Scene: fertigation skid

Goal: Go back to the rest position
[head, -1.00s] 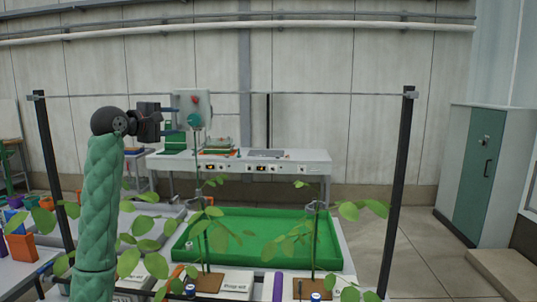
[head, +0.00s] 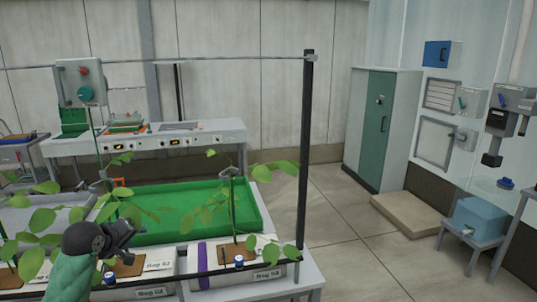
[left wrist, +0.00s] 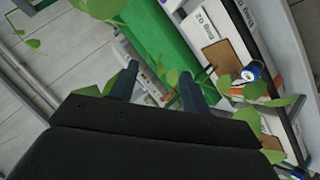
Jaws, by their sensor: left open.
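My left gripper (head: 130,232) is low in the left of the head view, in front of the green tray and among the plant leaves. In the left wrist view its two dark fingers (left wrist: 160,88) stand apart with nothing between them. The control box (head: 80,82) with a red and a teal knob hangs from the overhead wire, well above and apart from the gripper. My right gripper is not in view.
A green tray (head: 258,215) lies behind the grow bags (head: 240,277), whose plants (head: 233,200) rise near my left arm. A black post (head: 305,150) stands at the right end. A cabinet (head: 382,130) and a blue container (head: 478,218) are further right.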

